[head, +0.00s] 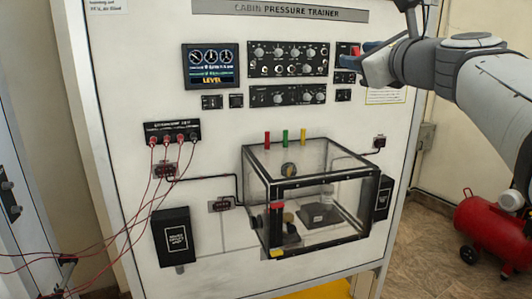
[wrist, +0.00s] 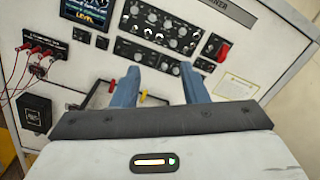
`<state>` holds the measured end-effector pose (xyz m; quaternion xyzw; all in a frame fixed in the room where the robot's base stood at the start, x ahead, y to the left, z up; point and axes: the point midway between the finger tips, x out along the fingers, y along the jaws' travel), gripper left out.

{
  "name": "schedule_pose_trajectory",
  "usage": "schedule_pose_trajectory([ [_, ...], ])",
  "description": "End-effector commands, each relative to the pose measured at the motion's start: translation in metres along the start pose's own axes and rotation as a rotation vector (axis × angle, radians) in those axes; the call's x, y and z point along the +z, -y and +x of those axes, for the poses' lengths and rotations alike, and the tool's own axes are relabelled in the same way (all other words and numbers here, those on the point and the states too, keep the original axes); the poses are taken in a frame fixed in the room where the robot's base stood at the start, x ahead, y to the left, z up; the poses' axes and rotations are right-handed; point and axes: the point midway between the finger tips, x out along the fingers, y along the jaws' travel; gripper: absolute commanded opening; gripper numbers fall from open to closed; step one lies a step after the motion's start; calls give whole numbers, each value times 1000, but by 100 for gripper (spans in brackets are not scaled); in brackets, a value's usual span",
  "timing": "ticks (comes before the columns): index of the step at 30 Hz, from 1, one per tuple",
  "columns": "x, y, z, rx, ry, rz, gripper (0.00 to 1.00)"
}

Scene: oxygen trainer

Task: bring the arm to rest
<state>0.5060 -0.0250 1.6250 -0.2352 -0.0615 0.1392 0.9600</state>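My gripper (head: 358,55) is at the upper right of the white trainer panel (head: 215,130) in the head view, in front of the controls there. In the wrist view its two blue fingers stand well apart, with nothing seen between them (wrist: 160,84). A red switch (head: 355,50) shows just behind the fingers in the head view. In the wrist view the red switch (wrist: 222,50) lies to the right of the fingers, apart from them in the picture. My arm reaches in from the right edge of the head view.
A clear box (head: 310,165) with black edges sticks out of the panel's lower middle. Red leads hang from a socket block (head: 172,131) at left. A red compressor tank (head: 490,230) stands on the floor at right.

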Motion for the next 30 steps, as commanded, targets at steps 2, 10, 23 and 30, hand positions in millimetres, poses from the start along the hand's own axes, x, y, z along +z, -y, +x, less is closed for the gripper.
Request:
schedule_pose_trajectory([
  [2, -1, 1, 0, -2, -2, 0, 40],
  [10, -49, -50, -4, 137, -114, -269, 40],
  [23, -179, -175, -55, 628, -260, -982, 40],
  [30, -295, -260, -150, 1235, -150, -1629, 40],
])
